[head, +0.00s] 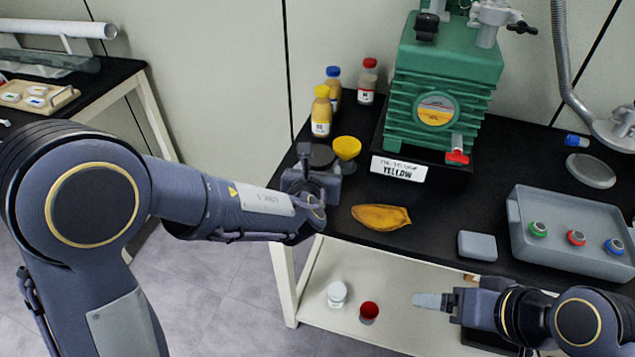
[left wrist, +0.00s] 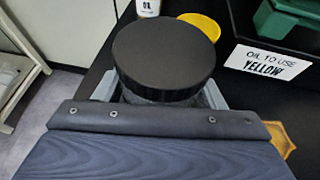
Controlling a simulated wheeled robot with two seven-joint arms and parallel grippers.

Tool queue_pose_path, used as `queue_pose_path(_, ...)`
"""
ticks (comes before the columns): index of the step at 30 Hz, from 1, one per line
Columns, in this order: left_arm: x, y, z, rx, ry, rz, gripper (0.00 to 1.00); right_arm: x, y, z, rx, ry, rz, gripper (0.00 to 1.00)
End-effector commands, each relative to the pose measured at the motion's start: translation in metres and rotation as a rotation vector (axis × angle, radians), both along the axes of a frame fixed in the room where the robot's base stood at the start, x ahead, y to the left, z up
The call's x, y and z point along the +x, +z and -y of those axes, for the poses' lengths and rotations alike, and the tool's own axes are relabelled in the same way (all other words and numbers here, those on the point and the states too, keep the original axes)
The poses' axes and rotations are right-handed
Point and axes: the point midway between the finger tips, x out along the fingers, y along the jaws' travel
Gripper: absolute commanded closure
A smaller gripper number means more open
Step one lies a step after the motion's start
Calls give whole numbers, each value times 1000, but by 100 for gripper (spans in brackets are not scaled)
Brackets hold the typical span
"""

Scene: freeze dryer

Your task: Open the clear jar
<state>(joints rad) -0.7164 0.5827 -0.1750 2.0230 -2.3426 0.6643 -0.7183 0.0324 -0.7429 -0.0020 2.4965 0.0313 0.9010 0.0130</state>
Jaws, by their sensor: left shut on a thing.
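The clear jar has a wide black lid (head: 321,157) that looks seated on top, at the left end of the black table. In the left wrist view the black lid (left wrist: 163,52) fills the upper middle, and a little of the clear jar (left wrist: 160,98) shows beneath it. My left gripper (head: 316,178) is shut on the jar's body below the lid, with a finger on each side. Most of the jar body is hidden by the gripper. My right gripper (head: 432,301) is at the lower right, in front of the table and apart from the jar; its finger gap is unclear.
A yellow funnel (head: 346,149) and several capped bottles (head: 321,116) stand close behind the jar. A green pump (head: 440,80) with a sign (head: 398,168) is to the right. An orange cloth (head: 381,216) and a grey tray (head: 565,255) lie on the table (head: 430,232).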

Motion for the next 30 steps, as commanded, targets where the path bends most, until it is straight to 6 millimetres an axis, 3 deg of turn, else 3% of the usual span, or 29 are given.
queue_pose_path(1, -1, -13, -1, 4, 1, -3, 100, 0, -5, 0, 0, 0, 0, 16)
queue_pose_path(4, -1, -25, 0, 3, -1, -3, 100, 0, -8, 0, 0, 0, 0, 16)
queue_pose_path(18, -1, -32, 0, -1, -1, 0, 100, 0, -14, 0, 0, 0, 0, 16)
queue_pose_path(19, -2, -31, 0, -1, -1, -1, 35, 0, -13, 0, 0, 0, 0, 16)
queue_pose_path(24, -2, -30, 0, 0, 0, -1, 15, 0, -12, 0, 0, 0, 0, 16)
queue_pose_path(30, -2, -30, 0, 0, 0, -1, 15, 0, -12, 0, 0, 0, 0, 16)
